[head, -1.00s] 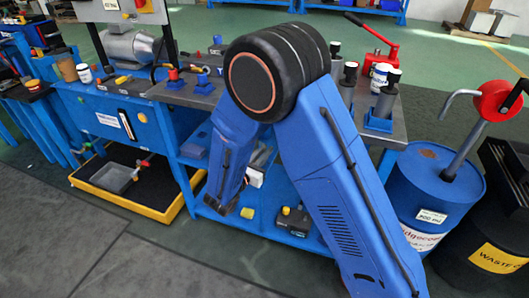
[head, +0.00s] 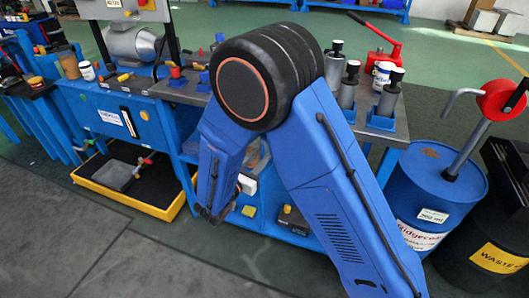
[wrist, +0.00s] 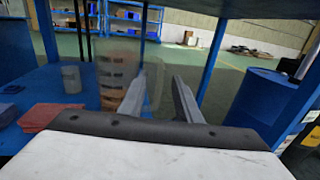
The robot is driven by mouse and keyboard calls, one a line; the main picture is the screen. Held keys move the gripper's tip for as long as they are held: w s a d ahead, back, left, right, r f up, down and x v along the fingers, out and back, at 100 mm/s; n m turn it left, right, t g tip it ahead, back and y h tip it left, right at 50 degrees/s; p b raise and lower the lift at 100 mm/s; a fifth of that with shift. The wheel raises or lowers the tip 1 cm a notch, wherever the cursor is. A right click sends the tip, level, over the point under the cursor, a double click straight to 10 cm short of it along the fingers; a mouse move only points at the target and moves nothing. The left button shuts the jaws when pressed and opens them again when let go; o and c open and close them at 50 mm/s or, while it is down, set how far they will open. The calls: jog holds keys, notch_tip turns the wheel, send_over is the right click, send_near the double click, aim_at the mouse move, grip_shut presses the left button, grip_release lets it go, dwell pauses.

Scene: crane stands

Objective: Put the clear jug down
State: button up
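A clear jug (wrist: 118,68) shows in the wrist view, just beyond and left of my gripper (wrist: 160,80). It looks upright, with orange-brown bands showing in or through it. My gripper's two fingers are spread, with a visible gap between them. The left finger overlaps the jug's right part in the picture; I cannot tell whether it touches. The jug's base is hidden behind the finger and my gripper body. In the head view, my gripper (head: 210,214) is low at the bench's front by the lower shelf, small and mostly hidden, and I cannot make out the jug there.
In the wrist view a grey can (wrist: 71,80) and red cloths (wrist: 53,116) lie left on the blue surface. A blue drum (wrist: 262,96) stands right, beyond a blue post (wrist: 213,60). In the head view a yellow-rimmed tray (head: 135,203) lies left on the floor.

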jog(key=v, duration=0.7)
jog(key=s+d+r+m+g+h, duration=0.1)
jog(key=s+d+r+m+g, duration=0.2)
jog(key=d, duration=0.6)
jog(key=d+r+m+g, duration=0.3)
jog(key=d+m+g, duration=0.25)
jog(key=d, duration=0.35)
jog(key=s+d+r+m+g+h, duration=0.1)
jog(key=s+d+r+m+g, duration=0.15)
jog(key=d+m, duration=0.45)
jog(key=s+d+r+m+g+y, duration=0.2)
jog(key=s+d+m+g+y, duration=0.15)
jog(key=s+d, duration=0.55)
jog(key=s+r+m+t+y, duration=0.4)
jog(key=s+m+y, duration=0.3)
jog(key=s+m, duration=0.3)
jog(key=shift+d+r+m+y, duration=0.35)
jog(key=shift+d+r, duration=0.15)
jog(key=shift+r, duration=0.25)
